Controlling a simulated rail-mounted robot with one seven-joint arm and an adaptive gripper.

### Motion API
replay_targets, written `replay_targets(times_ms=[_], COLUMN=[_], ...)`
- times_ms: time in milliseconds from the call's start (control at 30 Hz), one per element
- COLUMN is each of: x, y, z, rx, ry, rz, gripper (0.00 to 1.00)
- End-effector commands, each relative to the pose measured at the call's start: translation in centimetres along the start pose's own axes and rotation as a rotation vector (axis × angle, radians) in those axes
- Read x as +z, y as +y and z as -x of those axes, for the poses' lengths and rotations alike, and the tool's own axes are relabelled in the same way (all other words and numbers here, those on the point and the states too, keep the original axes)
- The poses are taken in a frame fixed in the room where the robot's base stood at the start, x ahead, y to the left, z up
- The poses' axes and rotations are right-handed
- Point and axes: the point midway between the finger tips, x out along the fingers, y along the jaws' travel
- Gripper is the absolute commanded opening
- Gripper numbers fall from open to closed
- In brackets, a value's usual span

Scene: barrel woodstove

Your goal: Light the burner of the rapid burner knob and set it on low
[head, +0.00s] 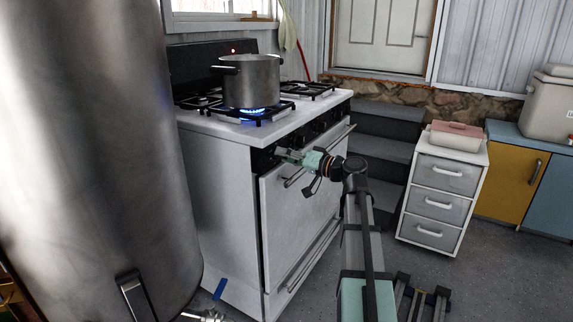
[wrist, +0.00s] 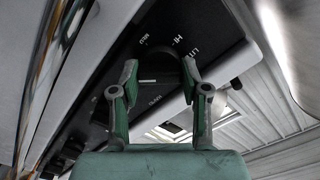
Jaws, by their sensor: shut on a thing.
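The white stove (head: 222,185) stands left of centre, with its black knob panel (head: 318,125) along the front edge. My gripper (head: 281,154) is at the panel's near left end. In the wrist view its green fingers (wrist: 159,76) are shut on a dark round knob (wrist: 158,68), one on each side. Markings around the knob read HI, MED and LITE; a pale line shows on its lower part. I cannot tell exactly which marking it points to. A blue flame (head: 252,111) burns on the front burner, under a steel pot (head: 252,80).
A large metal tank (head: 85,150) fills the left side. The oven handle (head: 320,157) runs below the panel. A white drawer unit (head: 443,190) and dark steps (head: 385,130) stand to the right. Grey floor lies open between.

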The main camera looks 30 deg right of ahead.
Motion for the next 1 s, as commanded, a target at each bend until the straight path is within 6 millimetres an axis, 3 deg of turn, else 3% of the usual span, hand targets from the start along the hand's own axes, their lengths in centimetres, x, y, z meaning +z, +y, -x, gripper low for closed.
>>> replay_targets(times_ms=[733, 767, 800, 1000], x=[-0.09, -0.1, -0.09, -0.05], y=[-0.04, -0.04, -0.03, -0.02], z=[-0.05, -0.05, -0.05, -0.02], rx=[0.0, 0.0, 0.0, 0.0], ry=[0.001, 0.001, 0.001, 0.0], rz=[0.094, 0.094, 0.094, 0.093], gripper=[0.11, 0.56, 0.7, 0.71])
